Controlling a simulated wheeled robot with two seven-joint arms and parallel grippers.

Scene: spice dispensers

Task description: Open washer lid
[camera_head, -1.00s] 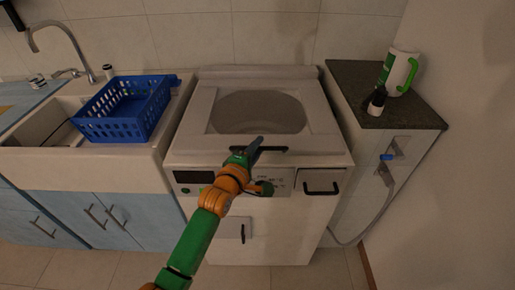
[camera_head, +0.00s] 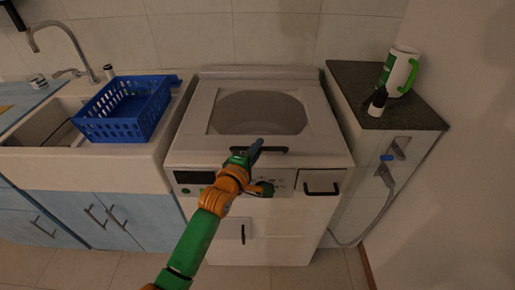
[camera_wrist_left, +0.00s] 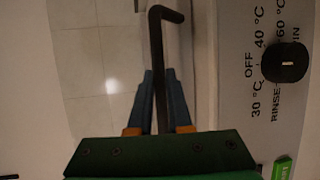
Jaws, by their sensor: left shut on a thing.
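The washer (camera_head: 255,170) stands in the middle of the head view. Its lid (camera_head: 195,122) lies closed on top, with a dark window in it. A black bar handle (camera_head: 278,150) runs along the lid's front edge. My left gripper (camera_head: 256,146) is at the handle and shut on it. In the left wrist view, the left gripper's fingers (camera_wrist_left: 160,95) close around the black handle (camera_wrist_left: 156,50), whose bent end sticks out beyond them. The part of the handle between the fingers is partly hidden. My right gripper is not in view.
A blue basket (camera_head: 125,108) sits on the sink at the left. A dial (camera_wrist_left: 286,62) is on the washer's front panel.

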